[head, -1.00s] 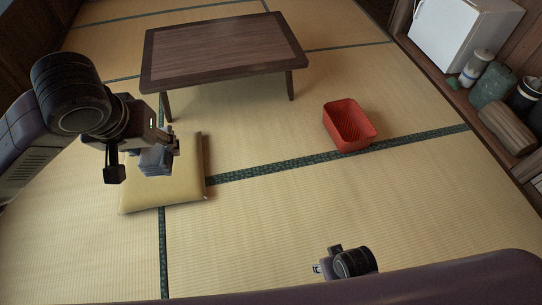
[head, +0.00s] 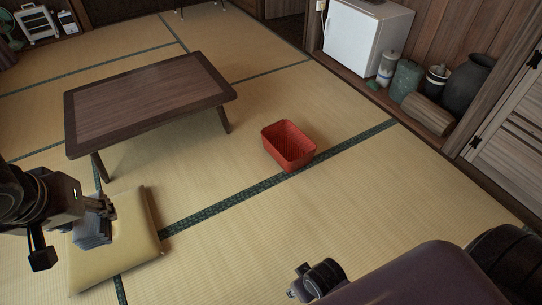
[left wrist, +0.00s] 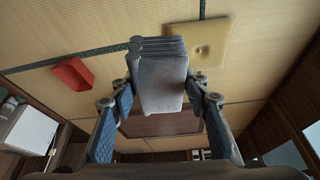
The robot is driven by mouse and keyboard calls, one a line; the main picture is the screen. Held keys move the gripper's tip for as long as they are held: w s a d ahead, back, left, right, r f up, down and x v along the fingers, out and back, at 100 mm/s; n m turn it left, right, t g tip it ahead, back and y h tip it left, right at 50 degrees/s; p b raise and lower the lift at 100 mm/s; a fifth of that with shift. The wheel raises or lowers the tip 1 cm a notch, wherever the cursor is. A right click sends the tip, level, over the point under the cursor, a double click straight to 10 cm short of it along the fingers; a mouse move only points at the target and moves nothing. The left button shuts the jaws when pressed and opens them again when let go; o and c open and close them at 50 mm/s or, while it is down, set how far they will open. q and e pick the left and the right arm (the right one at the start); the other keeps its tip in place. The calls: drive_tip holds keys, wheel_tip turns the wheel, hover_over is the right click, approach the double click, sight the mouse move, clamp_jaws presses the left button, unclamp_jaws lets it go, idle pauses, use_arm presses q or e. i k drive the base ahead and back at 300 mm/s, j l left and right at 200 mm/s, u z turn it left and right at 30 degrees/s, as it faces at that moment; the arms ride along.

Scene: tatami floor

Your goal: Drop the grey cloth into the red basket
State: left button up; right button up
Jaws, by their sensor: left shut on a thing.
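The grey cloth (head: 93,232) is a folded, stacked bundle held in my left gripper (head: 104,208) at the left of the head view. In the left wrist view the cloth (left wrist: 158,80) sits between the two blue-padded fingers, which are shut on it. It is held up over the yellow cushion in the head view. The red basket (head: 288,147) stands upright on the tatami, well to the right of the cloth; its visible inside looks empty. It also shows in the left wrist view (left wrist: 73,74). My right gripper (head: 302,285) is low in the head view, its fingers too unclear to judge.
A low wooden table (head: 150,100) stands left of the basket. The yellow cushion (head: 145,235) lies below the held cloth. A white fridge (head: 365,40) and several jars (head: 407,80) line the right wall. The tatami between cushion and basket is clear.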

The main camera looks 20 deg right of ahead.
sight(285, 154)
drive_tip(key=i+l+z, duration=0.1)
drive_tip(key=z, duration=0.35)
drive_tip(key=i+l+z, duration=0.15)
drive_tip(key=z, duration=0.35)
drive_tip(key=i+l+z, duration=0.15)
drive_tip(key=i, duration=0.3)
drive_tip(key=i+l+z, duration=0.15)
drive_tip(key=i, duration=0.35)
drive_tip(key=i+l+z, duration=0.15)
drive_tip(key=i, duration=0.35)
